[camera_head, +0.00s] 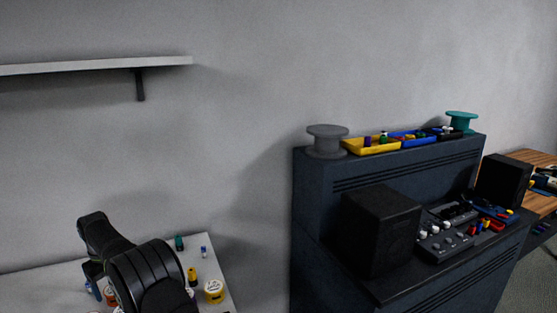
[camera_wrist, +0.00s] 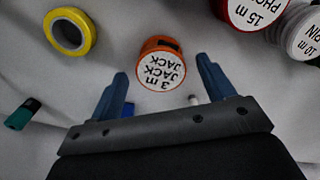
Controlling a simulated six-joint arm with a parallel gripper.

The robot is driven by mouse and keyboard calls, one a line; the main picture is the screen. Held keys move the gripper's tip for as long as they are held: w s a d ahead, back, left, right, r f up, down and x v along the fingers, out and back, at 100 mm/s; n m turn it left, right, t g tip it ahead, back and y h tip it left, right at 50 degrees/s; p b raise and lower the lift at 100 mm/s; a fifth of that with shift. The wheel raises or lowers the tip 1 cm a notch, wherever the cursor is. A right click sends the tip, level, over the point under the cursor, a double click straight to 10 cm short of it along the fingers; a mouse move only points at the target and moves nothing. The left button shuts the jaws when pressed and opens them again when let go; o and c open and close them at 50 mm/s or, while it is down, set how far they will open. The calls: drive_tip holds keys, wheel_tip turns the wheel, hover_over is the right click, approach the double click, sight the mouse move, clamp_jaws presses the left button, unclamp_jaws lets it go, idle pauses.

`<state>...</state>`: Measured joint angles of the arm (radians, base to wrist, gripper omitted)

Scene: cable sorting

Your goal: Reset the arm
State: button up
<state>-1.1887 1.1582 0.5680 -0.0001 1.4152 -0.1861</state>
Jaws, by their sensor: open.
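My gripper (camera_wrist: 162,68) is open in the wrist view, with its two blue fingers apart. An orange spool (camera_wrist: 158,44) with a white label reading "3 m JACK JACK" lies just beyond and between the fingertips. Nothing is clearly held. In the head view my black arm is bent low over the white table (camera_head: 210,252) at the lower left, and the arm mostly hides the gripper.
A yellow spool (camera_wrist: 86,32), a teal piece (camera_wrist: 22,115), a red-rimmed spool (camera_wrist: 230,12) and a white spool (camera_wrist: 304,36) surround the gripper. A wall shelf (camera_head: 100,65) hangs above left. A dark cabinet (camera_head: 320,210) bearing speakers stands right.

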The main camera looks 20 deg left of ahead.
drive_tip(key=shift+r, duration=0.4)
drive_tip(key=shift+f, duration=0.1)
